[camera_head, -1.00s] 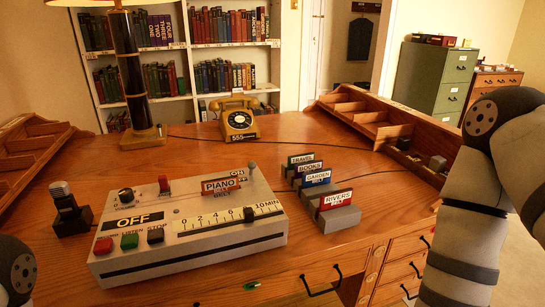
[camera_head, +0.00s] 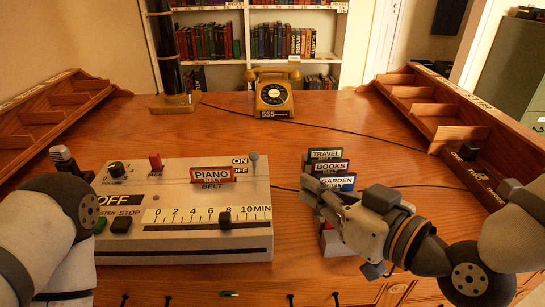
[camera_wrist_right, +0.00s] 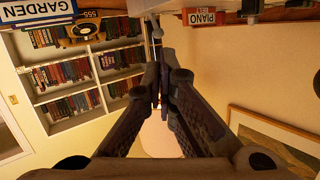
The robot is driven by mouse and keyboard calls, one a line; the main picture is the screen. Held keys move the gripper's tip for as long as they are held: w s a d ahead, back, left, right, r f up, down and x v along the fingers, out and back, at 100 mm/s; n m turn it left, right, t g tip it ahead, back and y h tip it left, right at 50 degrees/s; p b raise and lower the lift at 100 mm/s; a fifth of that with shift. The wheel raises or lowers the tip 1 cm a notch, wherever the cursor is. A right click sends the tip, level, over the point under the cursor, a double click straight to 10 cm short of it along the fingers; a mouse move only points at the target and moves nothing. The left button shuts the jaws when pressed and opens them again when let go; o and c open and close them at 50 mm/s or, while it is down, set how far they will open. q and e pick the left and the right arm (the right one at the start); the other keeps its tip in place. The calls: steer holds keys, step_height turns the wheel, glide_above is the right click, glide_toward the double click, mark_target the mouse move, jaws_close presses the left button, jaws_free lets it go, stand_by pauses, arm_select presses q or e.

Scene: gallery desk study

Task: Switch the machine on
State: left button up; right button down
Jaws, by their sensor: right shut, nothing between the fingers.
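The machine (camera_head: 205,243) is a pale grey box on the desk, with a display reading OFF (camera_head: 118,205) and a 0–10 MIN slider (camera_head: 224,219). A small lever with a round grey tip (camera_head: 254,160) stands at its back right corner, beside ON and OFF labels (camera_head: 240,166). A red PIANO BELT card (camera_head: 211,174) stands on top. My right gripper (camera_head: 309,188) is shut and empty, right of the machine and apart from the lever. Its closed fingers show in the right wrist view (camera_wrist_right: 161,88).
A rack of cards, TRAVEL (camera_head: 325,154), BOOKS (camera_head: 331,167) and GARDEN (camera_head: 338,182), stands behind and beside my right gripper, which hides its front part. A yellow telephone (camera_head: 272,95) stands at the back. Wooden pigeonholes (camera_head: 425,98) line the desk's right side.

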mark_target(255, 157)
arm_select(q)
steer(key=shift+a, duration=0.1)
arm_select(e)
steer(key=shift+a, duration=0.1)
arm_select(q)
steer(key=shift+s, duration=0.1)
